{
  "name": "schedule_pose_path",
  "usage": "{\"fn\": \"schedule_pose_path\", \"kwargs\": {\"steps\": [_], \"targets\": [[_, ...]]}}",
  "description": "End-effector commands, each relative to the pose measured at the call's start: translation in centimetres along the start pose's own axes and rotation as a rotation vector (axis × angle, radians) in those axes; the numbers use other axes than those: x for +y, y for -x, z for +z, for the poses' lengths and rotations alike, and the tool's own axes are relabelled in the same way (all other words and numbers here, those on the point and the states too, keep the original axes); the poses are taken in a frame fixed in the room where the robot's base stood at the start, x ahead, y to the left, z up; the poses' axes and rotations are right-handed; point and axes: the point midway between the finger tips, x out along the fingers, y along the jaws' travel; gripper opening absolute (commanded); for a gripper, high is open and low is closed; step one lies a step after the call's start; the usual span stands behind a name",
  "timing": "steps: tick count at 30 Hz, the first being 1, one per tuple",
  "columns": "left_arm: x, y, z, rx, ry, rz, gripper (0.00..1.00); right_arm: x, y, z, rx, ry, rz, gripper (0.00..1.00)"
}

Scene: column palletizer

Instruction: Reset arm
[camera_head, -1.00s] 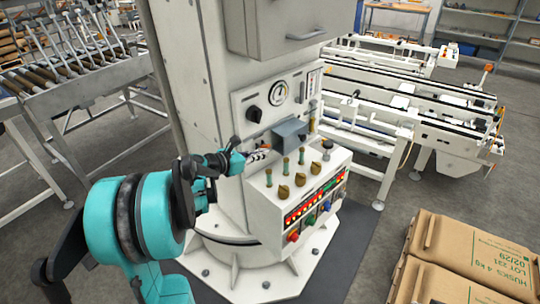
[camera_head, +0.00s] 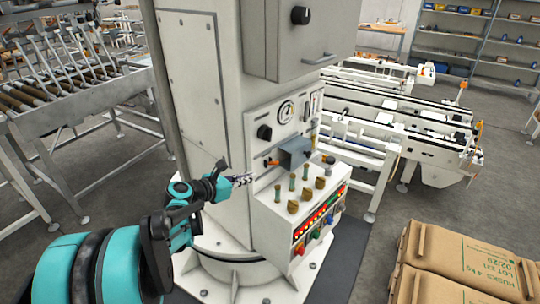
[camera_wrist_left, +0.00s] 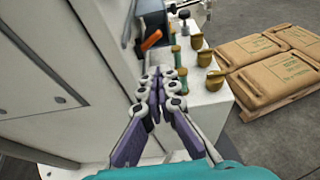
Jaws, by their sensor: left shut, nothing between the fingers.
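My left gripper (camera_head: 244,179) is shut and empty in the head view, in front of the white column, left of the control panel. Its fingers point right toward the panel, apart from the knobs as far as I can tell. In the left wrist view the closed fingers (camera_wrist_left: 160,78) meet at their tips, with nothing between them. The control panel (camera_head: 268,207) carries brass knobs (camera_head: 293,206), green-stemmed parts, and a row of lit red indicators with coloured buttons below. An orange-handled lever (camera_wrist_left: 151,40) stands just beyond the fingers in the wrist view. My right gripper is not seen.
The white column (camera_head: 200,100) fills the middle. A roller conveyor (camera_head: 60,95) stands at the left, and a white conveyor frame (camera_head: 400,125) at the back right. Grey floor is open between the column and the cartons.

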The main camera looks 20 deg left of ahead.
Motion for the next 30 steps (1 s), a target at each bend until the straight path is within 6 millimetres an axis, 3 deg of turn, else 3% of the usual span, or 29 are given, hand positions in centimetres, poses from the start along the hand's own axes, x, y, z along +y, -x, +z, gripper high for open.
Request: {"fn": "schedule_pose_path", "kwargs": {"steps": [5,8,11,14,19,24,27,30], "targets": [[-0.5,-0.1,0.0,0.009,-0.024,-0.004,0.0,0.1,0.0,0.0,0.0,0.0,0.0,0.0],[-2.8,-0.1,-0.2,0.054,-0.157,-0.026,0.0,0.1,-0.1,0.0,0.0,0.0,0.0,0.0],[-7.3,0.2,-1.1,0.144,-0.448,-0.082,0.0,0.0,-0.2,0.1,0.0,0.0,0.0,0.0],[-12.6,1.5,-2.7,0.244,-0.854,-0.179,0.0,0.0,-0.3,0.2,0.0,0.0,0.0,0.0],[-19.5,5.5,-6.5,0.36,-1.594,-0.402,0.0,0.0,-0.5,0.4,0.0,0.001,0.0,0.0],[-22.9,9.8,-10.2,0.399,-2.256,-0.651,0.0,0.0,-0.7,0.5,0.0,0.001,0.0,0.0],[-23.5,11.5,-11.6,0.4,-2.532,-0.769,0.0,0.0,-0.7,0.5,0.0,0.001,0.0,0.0],[-23.8,12.5,-12.3,0.396,-2.703,-0.848,0.0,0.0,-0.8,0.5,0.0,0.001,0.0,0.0]]}}
